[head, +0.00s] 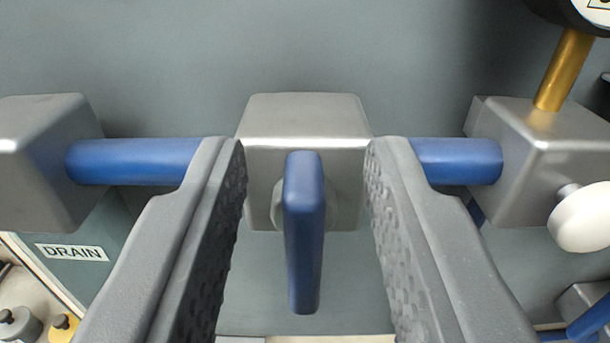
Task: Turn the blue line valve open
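The blue line (136,161) is a horizontal blue pipe that enters a grey metal valve body (306,115) in the middle of the head view. It continues on the right toward another metal block. The valve's blue lever handle (304,232) sits on the front of the body and points straight down, across the pipe's direction. My gripper (305,150) is open, with one textured finger on each side of the handle. Visible gaps separate both fingers from the handle. The fingers hide parts of the pipe on both sides of the valve body.
A metal block (45,150) stands at left, above a DRAIN label (72,252). At right, another block (545,150) carries a brass stem (564,70), a partly seen gauge (585,12) and a white knob (582,217). A grey panel (300,45) lies behind.

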